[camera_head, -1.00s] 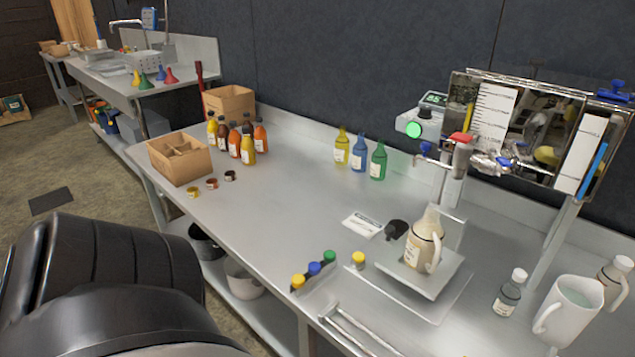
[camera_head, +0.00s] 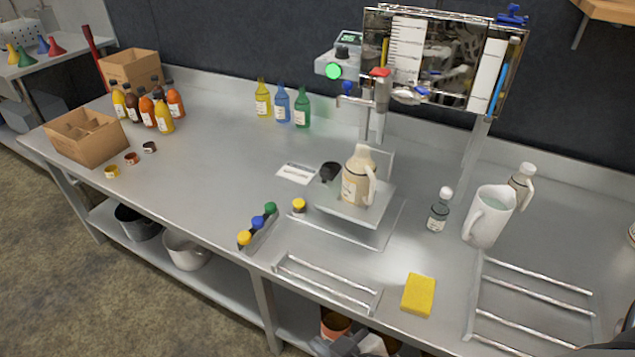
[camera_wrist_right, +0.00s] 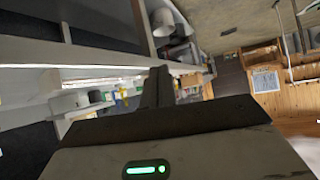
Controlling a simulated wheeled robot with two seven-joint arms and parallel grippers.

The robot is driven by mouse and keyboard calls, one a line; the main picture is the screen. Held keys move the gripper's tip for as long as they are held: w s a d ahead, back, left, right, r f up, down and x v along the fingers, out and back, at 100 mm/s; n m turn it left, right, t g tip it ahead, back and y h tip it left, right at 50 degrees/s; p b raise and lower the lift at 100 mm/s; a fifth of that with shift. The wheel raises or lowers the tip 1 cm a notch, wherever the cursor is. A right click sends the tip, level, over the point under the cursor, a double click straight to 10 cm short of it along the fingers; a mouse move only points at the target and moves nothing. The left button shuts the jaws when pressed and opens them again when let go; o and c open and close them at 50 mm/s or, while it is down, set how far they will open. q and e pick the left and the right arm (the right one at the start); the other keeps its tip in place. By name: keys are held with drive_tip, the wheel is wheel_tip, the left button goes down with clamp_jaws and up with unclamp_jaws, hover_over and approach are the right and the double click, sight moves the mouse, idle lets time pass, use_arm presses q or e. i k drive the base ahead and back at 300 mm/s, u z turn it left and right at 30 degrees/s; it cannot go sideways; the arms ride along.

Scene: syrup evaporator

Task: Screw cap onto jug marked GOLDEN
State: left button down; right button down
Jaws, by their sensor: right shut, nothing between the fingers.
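A beige jug with a handle (camera_head: 357,180) stands upright on a small raised metal platform (camera_head: 338,208) under the tap; its label is too small to read. No brightly coloured cap shows on its top. A yellow cap (camera_head: 299,205) lies on the bench just left of the platform. Yellow (camera_head: 244,238), blue (camera_head: 258,222) and green (camera_head: 270,208) caps sit in a row on a narrow holder. My right gripper (camera_head: 350,343) is partly in view at the bottom edge, below the bench front, away from jug and caps. It shows shut and empty in the right wrist view (camera_wrist_right: 158,78).
A yellow sponge (camera_head: 418,295) lies between metal racks (camera_head: 325,285) at the front. The left-middle bench is mostly clear.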

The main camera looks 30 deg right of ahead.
sight(360, 172)
drive_tip(key=k, duration=0.95)
drive_tip(key=z, duration=0.8)
drive_tip(key=i, duration=0.5)
drive_tip(key=u, duration=1.55)
drive_tip(key=k, duration=1.35)
drive_tip(key=z, duration=2)
drive_tip(key=i, duration=0.5)
drive_tip(key=z, duration=0.1)
